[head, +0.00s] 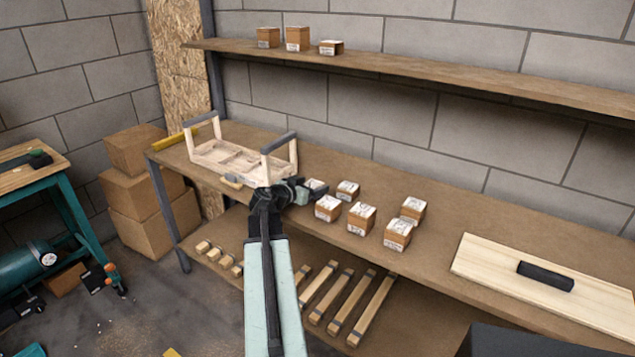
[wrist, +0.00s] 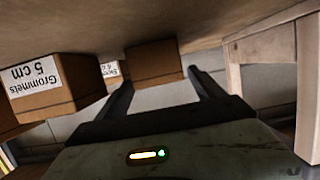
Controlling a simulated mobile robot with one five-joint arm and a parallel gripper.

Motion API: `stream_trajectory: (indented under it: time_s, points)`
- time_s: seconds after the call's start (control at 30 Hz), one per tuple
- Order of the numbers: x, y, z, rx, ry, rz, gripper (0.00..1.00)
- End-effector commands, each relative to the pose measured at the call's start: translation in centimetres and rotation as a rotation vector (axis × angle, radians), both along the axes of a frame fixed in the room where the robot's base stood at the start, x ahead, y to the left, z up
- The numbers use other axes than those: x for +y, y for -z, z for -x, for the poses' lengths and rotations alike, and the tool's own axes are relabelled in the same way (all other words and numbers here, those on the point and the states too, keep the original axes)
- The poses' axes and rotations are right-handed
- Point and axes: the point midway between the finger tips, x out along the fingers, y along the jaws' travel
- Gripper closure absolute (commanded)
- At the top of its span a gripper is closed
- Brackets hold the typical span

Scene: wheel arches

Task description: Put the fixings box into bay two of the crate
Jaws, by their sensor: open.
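My gripper (head: 303,188) is open, low over the bench, just right of the pale wooden crate (head: 262,179). In the wrist view the gripper (wrist: 163,80) has a plain brown box (wrist: 155,66) between or just beyond its fingertips; no label shows on its visible faces. Which box holds fixings cannot be read. The crate has two upright grey-topped handles and divided bays that look empty. Part of its pale wood shows in the wrist view (wrist: 262,58).
Several labelled boxes (head: 361,218) stand right of my gripper; one beside it in the wrist view reads "Grommets 5 cm" (wrist: 60,85). A pale board (head: 490,262) with a black bar lies further right. Three boxes sit on the upper shelf (head: 440,72). Bare bench lies behind the boxes.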

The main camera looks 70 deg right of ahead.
Motion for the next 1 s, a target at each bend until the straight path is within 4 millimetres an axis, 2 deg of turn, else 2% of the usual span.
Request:
stream_trajectory:
  time_s: [0.03,0.2,0.4,0.53,0.87,0.97,1.0]
  points:
    - [1.4,-0.7,-0.1,0.0,-0.002,0.0,0.22]
    - [5.5,-2.1,-1.2,0.0,-0.003,0.0,0.22]
    - [8.9,-3.1,-2.2,0.001,-0.002,0.001,0.22]
    - [9.8,-3.2,-2.4,0.0,0.001,0.0,0.22]
    - [9.8,-3.1,-2.7,0.002,0.004,-0.002,0.22]
    - [11.4,-2.1,-5.0,0.018,-0.032,-0.051,0.22]
    - [12.9,-1.3,-7.0,0.035,-0.064,-0.096,0.22]
